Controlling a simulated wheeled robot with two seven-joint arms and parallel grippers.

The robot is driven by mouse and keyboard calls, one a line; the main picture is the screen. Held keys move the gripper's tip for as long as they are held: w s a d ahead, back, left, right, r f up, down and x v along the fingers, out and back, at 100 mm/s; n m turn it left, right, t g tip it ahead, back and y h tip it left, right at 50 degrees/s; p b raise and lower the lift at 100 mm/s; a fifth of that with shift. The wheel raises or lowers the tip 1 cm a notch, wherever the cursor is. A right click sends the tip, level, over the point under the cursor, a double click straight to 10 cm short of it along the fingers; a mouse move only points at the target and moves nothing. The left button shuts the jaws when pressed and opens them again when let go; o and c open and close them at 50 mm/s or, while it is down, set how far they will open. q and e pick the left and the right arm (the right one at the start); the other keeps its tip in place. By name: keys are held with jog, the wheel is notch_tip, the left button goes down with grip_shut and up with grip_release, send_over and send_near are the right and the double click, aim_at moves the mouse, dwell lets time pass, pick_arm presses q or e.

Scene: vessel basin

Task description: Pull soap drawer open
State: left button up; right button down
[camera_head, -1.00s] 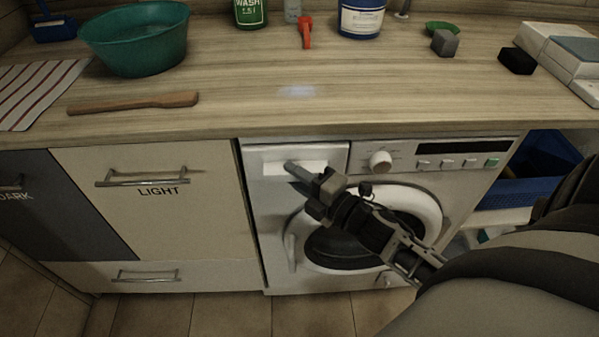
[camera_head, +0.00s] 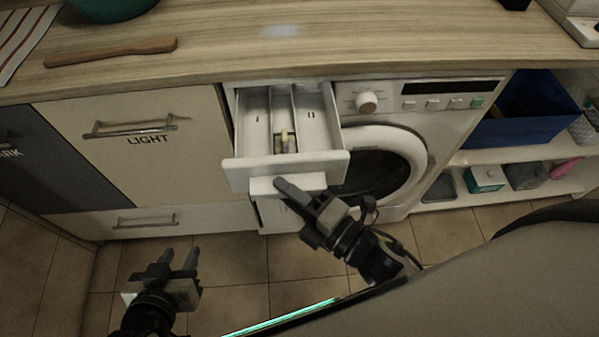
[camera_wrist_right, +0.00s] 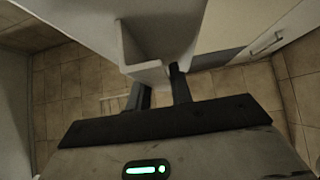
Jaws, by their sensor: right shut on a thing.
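The soap drawer (camera_head: 330,160) of the white washing machine (camera_head: 375,100) is pulled out and shows its compartments, marked I and II. My right gripper (camera_head: 288,190) is at the drawer's front, shut on the white drawer handle (camera_head: 262,185). In the right wrist view its two dark fingers (camera_wrist_right: 158,90) are at the handle (camera_wrist_right: 148,74), one on each side of its lip. My left gripper (camera_head: 178,260) is open and empty, low over the floor at the lower left, apart from the drawer.
A wooden countertop (camera_head: 230,50) lies above the machine. The LIGHT cabinet front (camera_head: 150,170) with a metal handle is at the left. Open shelves with a blue bin (camera_head: 515,125) and several small items are at the right. The tiled floor before the machine is clear.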

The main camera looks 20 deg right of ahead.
jog(key=shift+s+f, duration=0.25)
jog(key=shift+f, duration=0.1)
jog(key=c, duration=1.3)
grip_release()
jog(key=shift+w+r, duration=0.1)
jog(key=shift+r, duration=0.1)
jog(key=b+v, duration=0.2)
jog(key=v, duration=1.4)
